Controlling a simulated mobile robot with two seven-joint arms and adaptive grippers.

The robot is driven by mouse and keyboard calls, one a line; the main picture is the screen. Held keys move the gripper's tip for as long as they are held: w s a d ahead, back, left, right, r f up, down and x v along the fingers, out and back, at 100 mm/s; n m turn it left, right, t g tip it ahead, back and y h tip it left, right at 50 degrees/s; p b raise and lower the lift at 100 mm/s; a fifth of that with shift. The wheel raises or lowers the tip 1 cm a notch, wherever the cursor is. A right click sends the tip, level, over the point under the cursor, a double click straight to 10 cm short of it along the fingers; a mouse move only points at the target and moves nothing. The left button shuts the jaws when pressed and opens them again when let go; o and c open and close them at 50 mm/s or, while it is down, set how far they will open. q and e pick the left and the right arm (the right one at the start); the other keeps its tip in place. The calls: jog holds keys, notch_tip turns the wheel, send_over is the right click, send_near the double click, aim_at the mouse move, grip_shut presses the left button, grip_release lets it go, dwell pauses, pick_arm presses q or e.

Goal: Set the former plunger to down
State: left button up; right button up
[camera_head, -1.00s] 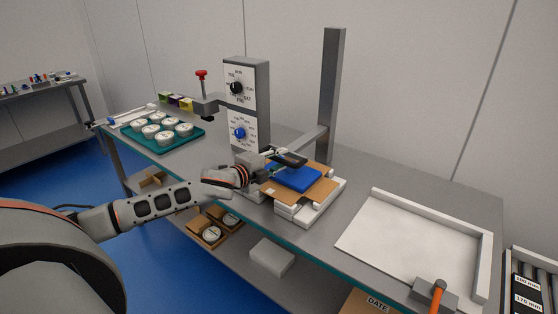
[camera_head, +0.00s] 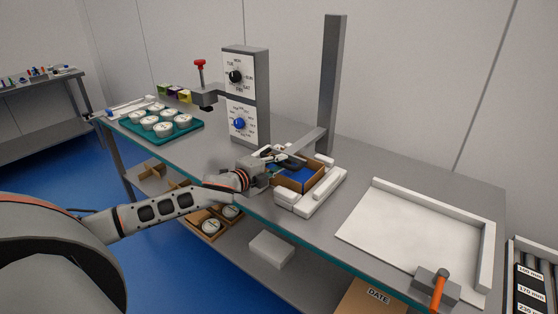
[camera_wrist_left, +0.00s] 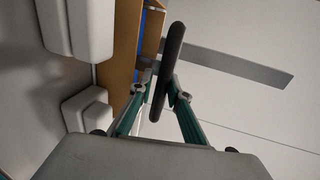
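The former has a grey post (camera_head: 332,85) with a side arm (camera_head: 306,139) and white guide blocks (camera_head: 320,194) on the bench. Its blue plunger block (camera_head: 288,175) sits low inside brown card (camera_head: 306,184), whose sides stand up around it. My left gripper (camera_head: 278,158) is at the dark plunger handle (camera_head: 292,162). In the left wrist view the handle (camera_wrist_left: 170,65) lies between the teal fingers (camera_wrist_left: 160,93), which look closed on it. The blue block shows only as a sliver there. My right gripper is not in view.
A dial column (camera_head: 244,98) stands behind my left gripper. A teal tray (camera_head: 158,139) of round white tubs is at the far left. A white walled tray (camera_head: 405,235) and an orange-handled tool (camera_head: 438,290) are at right. A lower shelf holds boxes.

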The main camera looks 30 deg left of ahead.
pick_arm(q)
jog(key=shift+o, duration=0.3)
jog(key=shift+r, duration=0.2)
jog(key=shift+s, duration=0.1)
jog(key=d+v, duration=0.1)
jog(key=v, duration=1)
jog(key=shift+s+a, duration=0.45)
jog(key=shift+r, duration=0.1)
